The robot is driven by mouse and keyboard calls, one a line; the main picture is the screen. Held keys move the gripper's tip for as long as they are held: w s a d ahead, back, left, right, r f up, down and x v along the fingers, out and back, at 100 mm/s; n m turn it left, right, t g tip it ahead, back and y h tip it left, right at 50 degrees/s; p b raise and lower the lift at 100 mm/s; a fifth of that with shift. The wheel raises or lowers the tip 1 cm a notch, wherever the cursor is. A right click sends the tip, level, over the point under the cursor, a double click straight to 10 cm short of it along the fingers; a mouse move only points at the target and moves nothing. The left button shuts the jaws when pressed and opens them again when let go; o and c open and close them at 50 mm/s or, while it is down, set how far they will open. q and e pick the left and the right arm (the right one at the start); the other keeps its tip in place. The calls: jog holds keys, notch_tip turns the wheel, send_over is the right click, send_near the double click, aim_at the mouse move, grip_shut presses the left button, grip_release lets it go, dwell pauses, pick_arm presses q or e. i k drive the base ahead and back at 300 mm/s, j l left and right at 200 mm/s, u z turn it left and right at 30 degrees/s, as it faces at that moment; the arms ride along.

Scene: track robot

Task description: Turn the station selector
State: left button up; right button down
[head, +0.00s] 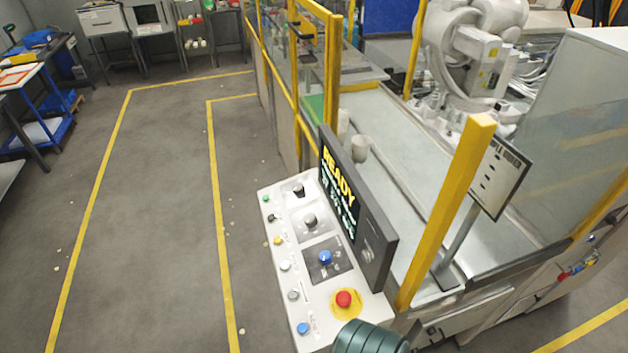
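A light grey control panel (309,290) stands at the lower middle, tilted. Along its middle run a black knob (298,189), a grey-and-black knob (310,221) on a grey plate and a blue knob (325,258) on a dark plate. Their labels are too small to read, so I cannot tell which is the station selector. A dark screen (356,213) reading "READY" rises along the panel's right side. A dark green rounded part of my own arm shows at the bottom edge, over the panel's near corner. Neither gripper is in view.
A red mushroom button (344,298) on a yellow disc sits near the panel's front. Small buttons line its left edge. A yellow post (447,211) and a sign (499,177) stand right of the screen. A white robot arm (470,50) stands behind. The floor left is clear.

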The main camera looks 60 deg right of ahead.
aim_at(298, 190)
jog(key=i+z, duration=0.15)
jog(key=z, duration=0.3)
jog(key=i+z, duration=0.1)
jog(key=z, duration=0.3)
jog(key=i+z, duration=0.15)
jog(key=z, duration=0.3)
jog(key=i+j+z, duration=0.1)
jog(key=z, duration=0.3)
